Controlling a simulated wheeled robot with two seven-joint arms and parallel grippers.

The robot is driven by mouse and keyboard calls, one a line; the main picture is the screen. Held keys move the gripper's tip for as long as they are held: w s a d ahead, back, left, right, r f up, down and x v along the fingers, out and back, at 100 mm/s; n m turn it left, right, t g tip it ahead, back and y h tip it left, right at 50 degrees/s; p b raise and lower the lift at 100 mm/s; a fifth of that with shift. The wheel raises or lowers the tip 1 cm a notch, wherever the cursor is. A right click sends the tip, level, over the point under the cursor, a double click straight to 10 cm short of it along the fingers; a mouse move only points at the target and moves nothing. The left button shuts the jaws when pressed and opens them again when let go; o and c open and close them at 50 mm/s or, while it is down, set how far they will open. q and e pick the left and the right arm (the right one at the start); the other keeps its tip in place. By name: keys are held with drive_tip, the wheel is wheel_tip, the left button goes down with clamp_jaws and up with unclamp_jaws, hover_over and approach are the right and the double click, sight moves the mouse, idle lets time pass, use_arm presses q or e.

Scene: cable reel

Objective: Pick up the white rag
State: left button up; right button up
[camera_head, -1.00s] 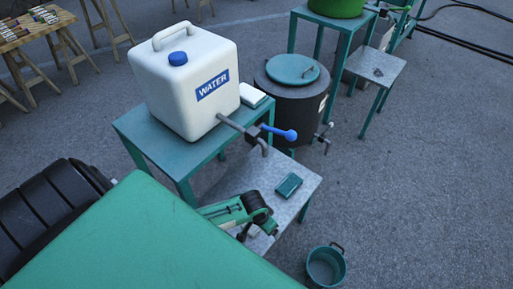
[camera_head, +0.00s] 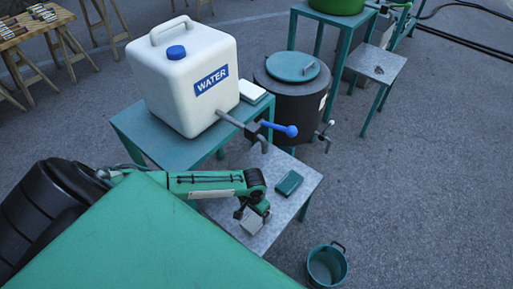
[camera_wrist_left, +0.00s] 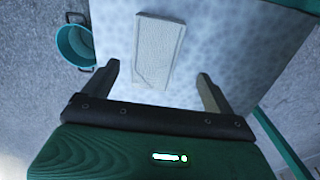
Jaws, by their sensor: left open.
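A pale grey-white folded rag (camera_wrist_left: 160,50) lies flat on the metal tabletop in the left wrist view. In the head view a pale piece of it (camera_head: 252,223) shows just below my left gripper (camera_head: 253,212), partly hidden by it. In the left wrist view my left gripper (camera_wrist_left: 158,76) is open, with the rag ahead of its fingertips and its near end between them. The fingers hold nothing. A second white folded item (camera_head: 253,91) lies on the teal table beside the water container. My right gripper is not in view.
A dark teal folded cloth (camera_head: 289,183) lies on the low metal table (camera_head: 306,180). A teal bucket (camera_head: 327,266) stands on the ground beside it. A lidded dark drum (camera_head: 292,100) stands behind.

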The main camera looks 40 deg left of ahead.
sight(255, 219)
use_arm(q)
drive_tip(key=f, duration=0.4)
drive_tip(key=shift+s+d+f, duration=0.1)
drive_tip(key=shift+d+f, duration=0.25)
drive_tip(key=shift+d, duration=0.05)
drive_tip(key=shift+f, duration=0.5)
drive_tip(key=c, duration=1.1)
drive_tip(key=shift+r, duration=0.1)
drive_tip(key=shift+r+p, duration=0.55)
drive_tip(key=shift+r, duration=9.35)
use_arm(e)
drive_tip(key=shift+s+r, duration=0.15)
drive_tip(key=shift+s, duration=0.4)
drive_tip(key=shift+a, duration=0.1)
